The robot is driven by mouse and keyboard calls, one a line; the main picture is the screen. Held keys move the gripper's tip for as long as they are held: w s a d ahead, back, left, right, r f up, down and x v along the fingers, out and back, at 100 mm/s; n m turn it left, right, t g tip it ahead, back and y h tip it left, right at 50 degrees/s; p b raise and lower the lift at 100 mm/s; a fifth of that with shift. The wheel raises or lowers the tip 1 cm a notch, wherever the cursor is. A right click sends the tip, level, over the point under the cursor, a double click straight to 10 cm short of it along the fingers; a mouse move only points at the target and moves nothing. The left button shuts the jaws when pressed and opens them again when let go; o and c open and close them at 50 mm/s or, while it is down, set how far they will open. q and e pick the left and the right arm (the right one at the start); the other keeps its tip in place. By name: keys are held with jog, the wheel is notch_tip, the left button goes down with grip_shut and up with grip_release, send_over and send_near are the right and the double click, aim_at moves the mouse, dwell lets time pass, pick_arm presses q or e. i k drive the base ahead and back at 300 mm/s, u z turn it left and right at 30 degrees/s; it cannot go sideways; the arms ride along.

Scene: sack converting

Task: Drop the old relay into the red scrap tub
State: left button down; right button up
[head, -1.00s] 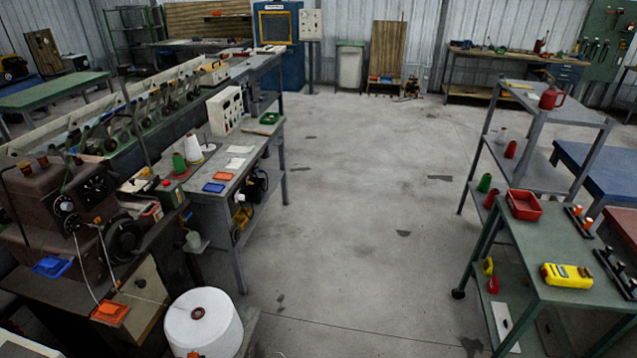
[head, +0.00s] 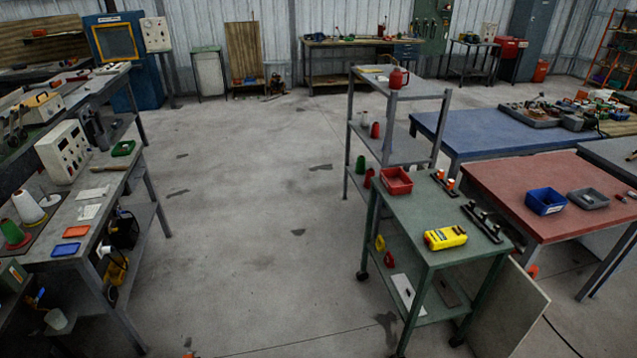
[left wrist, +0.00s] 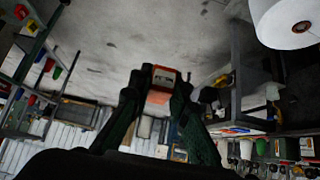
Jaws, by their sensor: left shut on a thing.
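My left gripper (left wrist: 158,92) shows in the left wrist view, shut on a small orange-red piece with a pale top face (left wrist: 162,77), which I take to be the old relay. The fingers hide its sides. A red open tub (head: 397,180) sits at the far left corner of the green cart's top in the head view. The inside of the tub is hard to make out. My right gripper is in no view.
The green cart (head: 440,245) also holds a yellow device (head: 445,237) and dark racks (head: 482,222). A grey shelf stands behind it, and a red table (head: 540,200) with a blue bin (head: 545,201) at right. Open floor (head: 260,230) lies between cart and left bench.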

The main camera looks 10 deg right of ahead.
aim_at(396, 182)
jog(key=i, duration=0.4)
jog(key=z, duration=1.4)
jog(key=k, duration=0.55)
jog(key=u, duration=0.4)
jog(key=i, duration=0.75)
jog(key=u, duration=0.7)
jog(key=i, duration=0.85)
jog(key=z, duration=0.85)
jog(key=i, duration=0.9)
jog(key=z, duration=1.05)
